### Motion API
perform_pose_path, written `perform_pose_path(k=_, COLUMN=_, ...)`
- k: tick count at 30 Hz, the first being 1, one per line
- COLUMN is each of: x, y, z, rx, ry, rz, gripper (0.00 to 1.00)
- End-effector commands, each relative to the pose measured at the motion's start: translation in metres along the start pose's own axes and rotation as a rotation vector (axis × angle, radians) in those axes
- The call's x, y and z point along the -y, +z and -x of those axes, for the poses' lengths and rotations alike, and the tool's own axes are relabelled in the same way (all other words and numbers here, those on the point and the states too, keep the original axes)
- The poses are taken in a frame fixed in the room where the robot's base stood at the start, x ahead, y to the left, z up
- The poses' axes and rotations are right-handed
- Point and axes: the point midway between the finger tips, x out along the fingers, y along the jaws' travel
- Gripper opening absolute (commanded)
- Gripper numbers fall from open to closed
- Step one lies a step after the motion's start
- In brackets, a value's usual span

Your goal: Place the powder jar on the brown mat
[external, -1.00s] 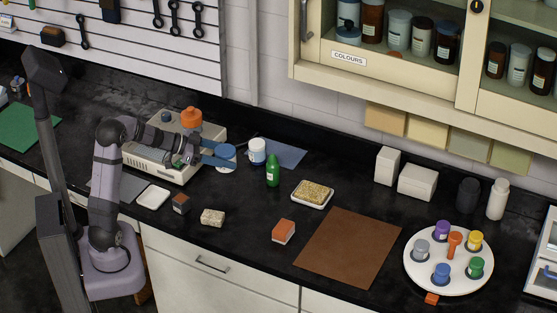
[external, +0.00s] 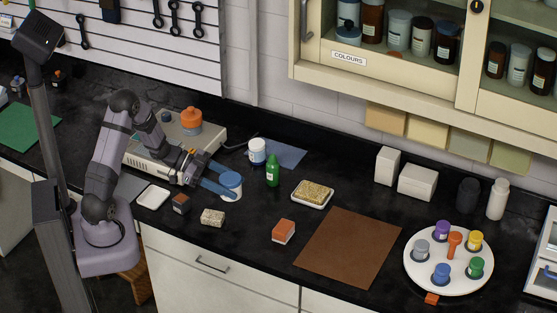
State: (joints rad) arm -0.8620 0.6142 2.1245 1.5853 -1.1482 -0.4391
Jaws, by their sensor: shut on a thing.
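The jar is upright, in front of the beige device's right end. I cannot tell if its base touches the counter. The brown mat (external: 350,248) lies flat and bare on the black counter, well to the right of my gripper. Another white jar with dark blue on it (external: 257,151) stands behind the held jar, apart from it.
A green bottle (external: 272,170) stands right of the held jar. A round white tray (external: 415,270) with several small jars is right of the mat.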

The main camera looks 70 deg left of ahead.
Motion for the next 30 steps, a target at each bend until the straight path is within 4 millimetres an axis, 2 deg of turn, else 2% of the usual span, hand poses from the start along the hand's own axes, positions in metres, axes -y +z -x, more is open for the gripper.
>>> perform_pose_path(k=1, x=-0.016, y=-0.013, z=0.001, rx=0.000, ry=0.038, rz=-0.006, gripper=0.27)
perform_pose_path(k=6, x=-0.067, y=-0.021, z=-0.005, rx=-0.001, ry=0.146, rz=-0.052, gripper=0.27)
perform_pose_path(k=9, x=-0.092, y=-0.025, z=-0.006, rx=0.000, ry=0.197, rz=-0.075, gripper=0.27)
perform_pose_path(k=15, x=-0.128, y=-0.032, z=-0.005, rx=0.000, ry=0.267, rz=-0.108, gripper=0.27)
perform_pose_path(k=25, x=-0.164, y=-0.041, z=0.000, rx=0.000, ry=0.331, rz=-0.136, gripper=0.27)
perform_pose_path(k=27, x=-0.153, y=-0.030, z=-0.012, rx=0.000, ry=0.317, rz=-0.133, gripper=0.27)
perform_pose_path(k=30, x=-0.142, y=-0.026, z=-0.023, rx=-0.001, ry=0.302, rz=-0.129, gripper=0.27)
